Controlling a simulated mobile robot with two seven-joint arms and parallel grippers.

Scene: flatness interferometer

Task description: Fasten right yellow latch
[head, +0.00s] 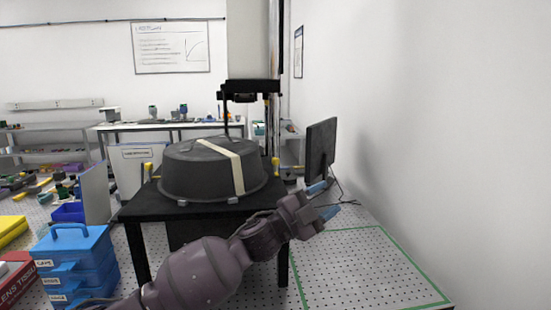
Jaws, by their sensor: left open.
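A dark round cover (195,172) with a pale strip across it sits on a black table. The right yellow latch (275,163) is a small yellow piece at the cover's right side; whether it is fastened is too small to tell. Another yellow latch (147,169) shows at the cover's left side. My left gripper (325,200) is open, its blue-tipped fingers spread and nothing seen between them. It is to the right of the table, nearer and lower in the picture than the right latch, and apart from it. My right gripper is not in view.
The black table (140,208) carries the cover, with a tall column (250,40) behind it. A dark monitor (320,150) stands close beyond my left gripper. Blue stacked boxes (75,262) are at lower left. The perforated surface inside the green outline (365,270) is clear.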

